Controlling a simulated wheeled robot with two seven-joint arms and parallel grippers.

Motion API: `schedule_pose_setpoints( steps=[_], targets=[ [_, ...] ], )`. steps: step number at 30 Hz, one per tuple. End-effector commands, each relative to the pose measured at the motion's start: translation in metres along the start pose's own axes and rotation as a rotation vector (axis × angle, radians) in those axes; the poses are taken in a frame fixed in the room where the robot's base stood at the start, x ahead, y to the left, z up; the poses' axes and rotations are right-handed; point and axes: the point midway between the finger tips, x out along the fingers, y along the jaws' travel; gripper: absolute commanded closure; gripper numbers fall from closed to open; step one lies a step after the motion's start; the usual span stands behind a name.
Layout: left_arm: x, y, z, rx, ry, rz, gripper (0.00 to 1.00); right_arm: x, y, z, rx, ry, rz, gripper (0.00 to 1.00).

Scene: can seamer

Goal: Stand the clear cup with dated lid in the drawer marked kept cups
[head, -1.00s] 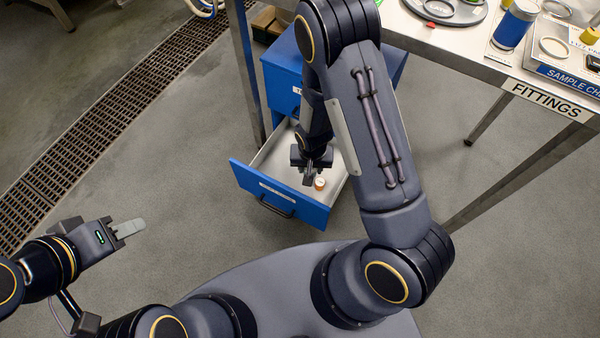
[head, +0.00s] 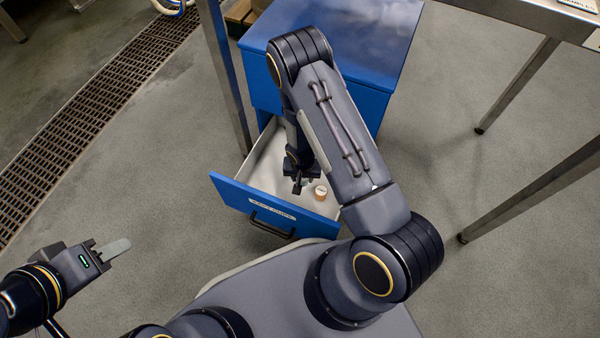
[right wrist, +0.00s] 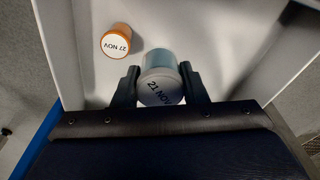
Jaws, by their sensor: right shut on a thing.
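My right gripper (head: 299,187) is inside the open blue drawer (head: 232,192), whose front label seems to read kept cups. In the right wrist view its fingers (right wrist: 160,84) are shut on a clear, bluish cup (right wrist: 158,60) with a pale lid dated 21 NOV. The cup looks about upright over the drawer's white floor (right wrist: 215,28); I cannot tell whether its base touches. In the head view the gripper mostly hides this cup. My left gripper (head: 112,248) is empty at the lower left, away from the drawer; its finger gap is unclear.
The blue cabinet (head: 385,45) and table legs (head: 515,85) stand behind and to the right.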

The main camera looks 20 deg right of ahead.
Motion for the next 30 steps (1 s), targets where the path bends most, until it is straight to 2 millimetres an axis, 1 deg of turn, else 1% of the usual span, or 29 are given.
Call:
schedule_pose_setpoints(
  steps=[1, 4, 6, 10, 12, 17, 20, 24, 25, 27, 30],
  targets=[
    [0.009, -0.004, 0.005, 0.000, 0.000, 0.000, 0.64, 0.013, -0.001, -0.013, 0.006, 0.004, -0.002, 0.84],
    [0.018, -0.008, 0.009, 0.000, 0.000, 0.000, 0.64, 0.027, -0.005, -0.036, 0.005, 0.005, -0.002, 0.84],
    [0.025, -0.011, 0.013, 0.000, 0.000, 0.000, 0.64, 0.045, -0.006, -0.042, 0.003, 0.000, 0.000, 0.84],
    [0.033, -0.015, 0.017, 0.000, 0.000, 0.000, 0.64, 0.065, -0.009, -0.057, 0.002, 0.001, 0.000, 0.84],
    [0.036, -0.016, 0.018, 0.000, 0.000, 0.000, 0.64, 0.070, -0.010, -0.061, 0.000, 0.000, 0.000, 0.84],
    [0.038, -0.017, 0.019, 0.000, 0.000, 0.000, 0.64, 0.076, -0.011, -0.067, 0.000, 0.000, 0.001, 0.84],
    [0.044, -0.020, 0.022, 0.000, 0.000, 0.000, 0.64, 0.087, -0.012, -0.072, 0.002, 0.001, -0.001, 0.84],
    [0.052, -0.024, 0.026, 0.000, 0.000, 0.000, 0.64, 0.110, -0.012, -0.069, -0.002, -0.001, 0.001, 0.84],
    [0.053, -0.024, 0.027, 0.000, 0.000, 0.000, 0.64, 0.113, -0.012, -0.068, -0.001, -0.001, 0.001, 0.84],
    [0.053, -0.024, 0.027, 0.000, 0.000, 0.000, 0.64, 0.115, -0.012, -0.068, -0.001, -0.001, 0.001, 0.84],
    [0.052, -0.024, 0.026, 0.000, 0.000, 0.000, 0.64, 0.113, -0.012, -0.068, 0.000, 0.000, 0.000, 0.84]
  ],
)
